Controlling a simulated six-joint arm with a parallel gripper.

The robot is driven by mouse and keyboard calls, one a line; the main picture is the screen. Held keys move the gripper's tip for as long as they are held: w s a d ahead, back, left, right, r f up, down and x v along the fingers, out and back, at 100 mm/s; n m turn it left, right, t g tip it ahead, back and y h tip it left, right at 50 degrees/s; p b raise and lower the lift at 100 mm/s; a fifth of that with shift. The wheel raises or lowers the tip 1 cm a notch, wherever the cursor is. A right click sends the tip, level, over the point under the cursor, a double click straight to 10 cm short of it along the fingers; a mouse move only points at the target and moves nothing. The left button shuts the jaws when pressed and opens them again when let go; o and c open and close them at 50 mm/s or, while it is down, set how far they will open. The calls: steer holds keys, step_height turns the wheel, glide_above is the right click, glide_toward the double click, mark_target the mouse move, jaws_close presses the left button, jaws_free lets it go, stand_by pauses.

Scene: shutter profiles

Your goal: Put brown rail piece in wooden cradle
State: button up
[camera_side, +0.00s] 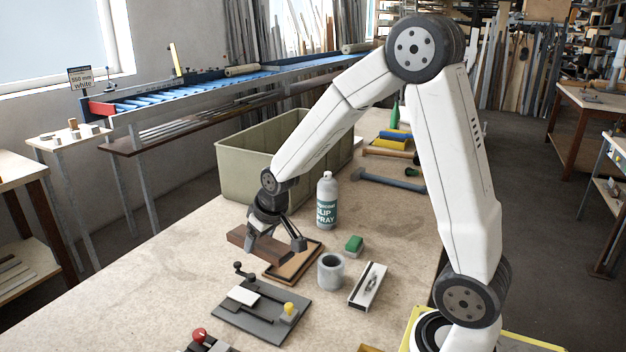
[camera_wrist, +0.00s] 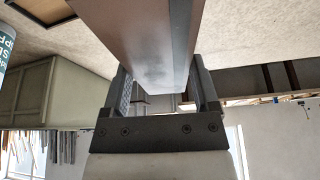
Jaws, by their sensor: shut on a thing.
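The brown rail piece (camera_side: 240,236) is a long dark-brown bar in my gripper (camera_side: 274,243). In the wrist view the rail piece (camera_wrist: 140,40) runs up from between the two fingers of the gripper (camera_wrist: 163,85), which is shut on it. A low wooden frame with a dark border, which looks like the wooden cradle (camera_side: 312,250), lies just right of the gripper in the side view. The arm and rail piece hide part of it. A corner of it (camera_wrist: 38,20) shows at top left in the wrist view. I cannot tell whether the rail piece touches it.
A spray bottle (camera_side: 327,200) stands behind the frame, with a large olive bin (camera_side: 240,165) farther back. A dark fixture (camera_side: 262,312) lies in front.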

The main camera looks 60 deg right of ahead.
steer(key=s+d+m+g+h, duration=0.4)
steer(key=s+d+m, duration=0.6)
steer(key=m, duration=0.6)
steer(key=shift+s, duration=0.9)
steer(key=w+d+f, duration=0.1)
steer(key=w+f, duration=0.2)
steer(key=w, duration=0.1)
steer(key=w+d+f, duration=0.2)
steer(key=w, duration=0.2)
steer(key=w+d+f, duration=0.2)
steer(key=w+f, duration=0.1)
steer(key=shift+w+d+f, duration=0.15)
steer(key=shift+w+f, duration=0.15)
steer(key=shift+w, duration=0.1)
steer(key=shift+w+d+f, duration=0.1)
steer(key=shift+w+f, duration=0.15)
steer(key=shift+f, duration=0.05)
steer(key=shift+f, duration=0.1)
